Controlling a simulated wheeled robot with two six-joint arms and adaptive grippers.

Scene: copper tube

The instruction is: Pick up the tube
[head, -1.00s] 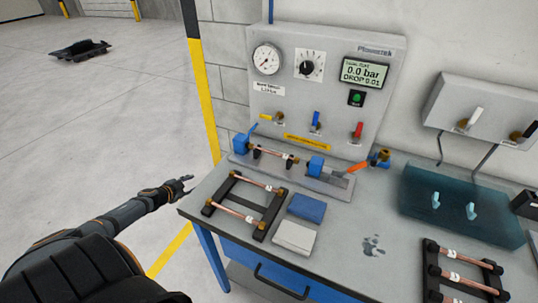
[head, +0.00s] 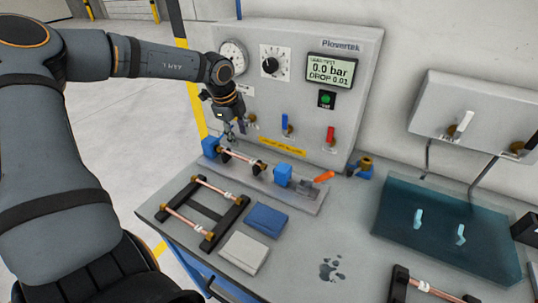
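One copper tube (head: 243,158) lies in the blue-ended test fixture (head: 283,175) in front of the gauge panel. Two more copper tubes, a far one (head: 212,188) and a near one (head: 185,222), lie across the black rack (head: 236,215) at the left of the bench. My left gripper (head: 230,136) points down just above the left end of the fixture tube. It looks empty, but its fingers are small and I cannot tell how wide they stand. Contact with the tube cannot be made out. My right gripper is not in view.
The panel (head: 362,50) with its gauge and 0.0 bar display stands close behind the fixture. A blue cloth (head: 267,219) and a grey cloth (head: 244,252) lie right of the rack. A second rack (head: 402,285) holds tubes at the front right.

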